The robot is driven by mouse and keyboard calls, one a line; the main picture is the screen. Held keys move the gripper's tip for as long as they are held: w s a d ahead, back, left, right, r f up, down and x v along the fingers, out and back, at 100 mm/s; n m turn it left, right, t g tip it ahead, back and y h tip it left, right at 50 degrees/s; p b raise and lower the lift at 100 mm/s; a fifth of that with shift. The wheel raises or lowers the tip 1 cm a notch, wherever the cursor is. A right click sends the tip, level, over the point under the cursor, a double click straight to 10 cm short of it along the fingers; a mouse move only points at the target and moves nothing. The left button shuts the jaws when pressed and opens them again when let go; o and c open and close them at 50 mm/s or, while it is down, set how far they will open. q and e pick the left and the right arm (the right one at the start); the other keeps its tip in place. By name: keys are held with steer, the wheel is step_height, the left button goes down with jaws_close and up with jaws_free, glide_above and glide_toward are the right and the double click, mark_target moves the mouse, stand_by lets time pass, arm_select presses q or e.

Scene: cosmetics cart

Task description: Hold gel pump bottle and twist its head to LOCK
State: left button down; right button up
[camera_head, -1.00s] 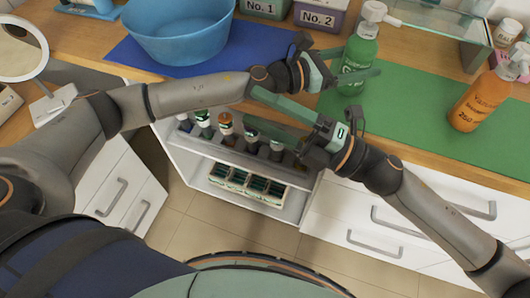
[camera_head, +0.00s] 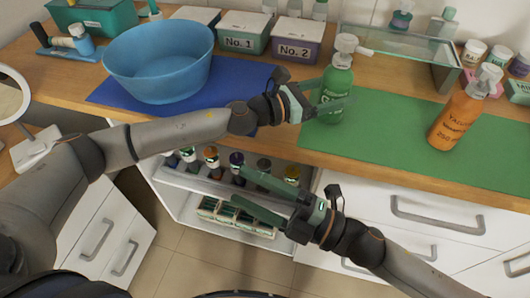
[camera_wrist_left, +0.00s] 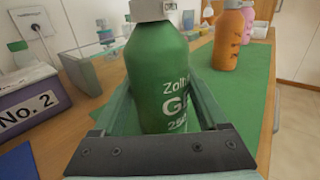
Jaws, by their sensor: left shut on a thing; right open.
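The green gel pump bottle (camera_head: 338,80) stands upright on the green mat, its white pump head (camera_head: 347,45) with the nozzle pointing right. My left gripper (camera_head: 338,98) is shut on the bottle's body from the left. In the left wrist view the bottle (camera_wrist_left: 160,75) sits between both fingers, with only the lower part of its white collar (camera_wrist_left: 153,9) showing at the top edge. My right gripper (camera_head: 240,187) is open and empty, below the counter's front edge, in front of the open shelf and well away from the pump head.
An orange pump bottle (camera_head: 457,118) stands to the right on the green mat (camera_head: 400,135). A blue bowl (camera_head: 160,65) is at left on a blue mat. Bins No. 1 (camera_head: 243,36) and No. 2 (camera_head: 297,42) and a glass stand (camera_head: 415,50) are behind. The mat between the bottles is clear.

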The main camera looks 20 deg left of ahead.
steer(key=n+t+h, duration=0.4)
steer(key=n+t, duration=0.3)
steer(key=n, duration=1)
glide_toward(356, 47)
steer(key=x, duration=1.2)
steer(key=shift+c, duration=0.2)
jaws_close()
